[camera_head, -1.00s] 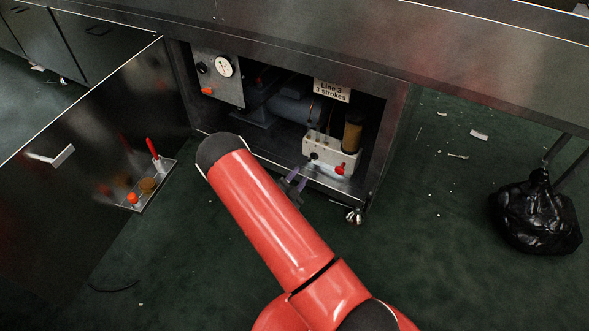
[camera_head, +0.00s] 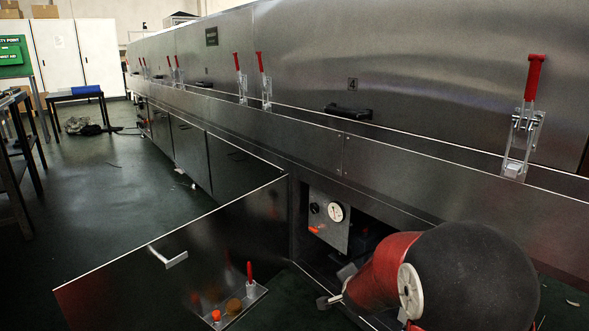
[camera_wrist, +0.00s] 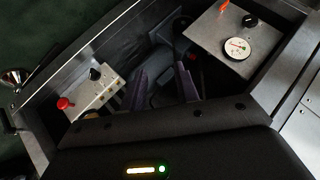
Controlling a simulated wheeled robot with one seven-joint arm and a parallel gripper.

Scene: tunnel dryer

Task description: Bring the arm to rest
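My arm is red with a dark rounded joint and fills the lower right of the head view. My gripper (camera_wrist: 163,86) shows in the wrist view as two purple-grey fingers standing apart, with nothing between them. It points into the open compartment (camera_wrist: 115,62) under the machine. What look like its fingertips (camera_head: 337,288) also show in the head view, low at the compartment's front. The wrist view shows a gauge panel (camera_wrist: 210,38) to the right of the fingers and a pale block with a red knob (camera_wrist: 98,95) to the left.
The green floor (camera_head: 100,185) at left is mostly clear, past a dark table (camera_head: 85,97).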

